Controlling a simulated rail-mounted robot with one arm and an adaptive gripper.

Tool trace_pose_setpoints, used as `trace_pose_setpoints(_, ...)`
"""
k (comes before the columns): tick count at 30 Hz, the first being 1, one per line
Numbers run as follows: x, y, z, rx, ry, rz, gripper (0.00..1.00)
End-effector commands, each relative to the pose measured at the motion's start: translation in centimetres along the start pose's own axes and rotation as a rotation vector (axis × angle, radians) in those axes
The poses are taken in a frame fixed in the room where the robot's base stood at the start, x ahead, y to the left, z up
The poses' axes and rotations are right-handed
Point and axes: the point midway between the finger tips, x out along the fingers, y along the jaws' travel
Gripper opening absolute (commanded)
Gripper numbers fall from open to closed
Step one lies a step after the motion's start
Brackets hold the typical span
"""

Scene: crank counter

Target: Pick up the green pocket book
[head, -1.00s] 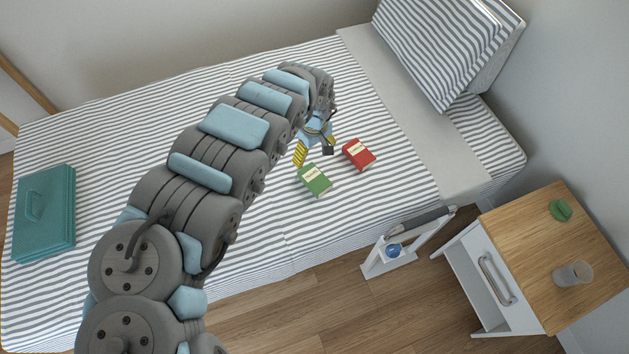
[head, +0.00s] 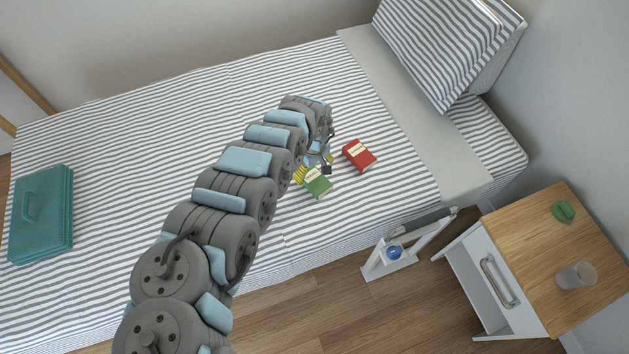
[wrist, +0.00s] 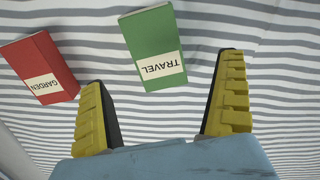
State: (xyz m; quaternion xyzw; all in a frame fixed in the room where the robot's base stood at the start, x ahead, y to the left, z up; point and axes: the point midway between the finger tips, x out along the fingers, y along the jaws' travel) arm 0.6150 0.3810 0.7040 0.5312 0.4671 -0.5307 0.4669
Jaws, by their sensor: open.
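The green pocket book (head: 317,184) lies flat on the striped bed, with a pale label. In the wrist view its label reads TRAVEL, and the green book (wrist: 151,43) sits ahead of and between the two yellow fingers. My gripper (head: 313,174) is beside the book in the head view and partly hidden by my arm. In the wrist view my gripper (wrist: 168,100) is open and empty, its fingers spread wider than the book. I cannot tell whether a finger touches the book.
A red book (head: 359,155) labelled GARDEN lies close to the right of the green one in the head view. A teal case (head: 41,214) is at the bed's left end. A pillow (head: 440,45) and a wooden-topped nightstand (head: 530,235) are at the right.

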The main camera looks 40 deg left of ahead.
Motion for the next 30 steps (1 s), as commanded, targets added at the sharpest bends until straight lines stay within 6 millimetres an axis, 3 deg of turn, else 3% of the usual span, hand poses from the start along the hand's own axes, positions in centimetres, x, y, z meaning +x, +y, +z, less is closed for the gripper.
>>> trace_pose_setpoints(6, 2.2, 0.0, 0.1, 0.000, -0.003, 0.000, 1.00)
trace_pose_setpoints(19, 4.1, 0.2, 0.2, -0.002, -0.001, 0.003, 1.00)
trace_pose_setpoints(30, 8.0, 0.6, 0.7, 0.000, -0.001, 0.000, 1.00)
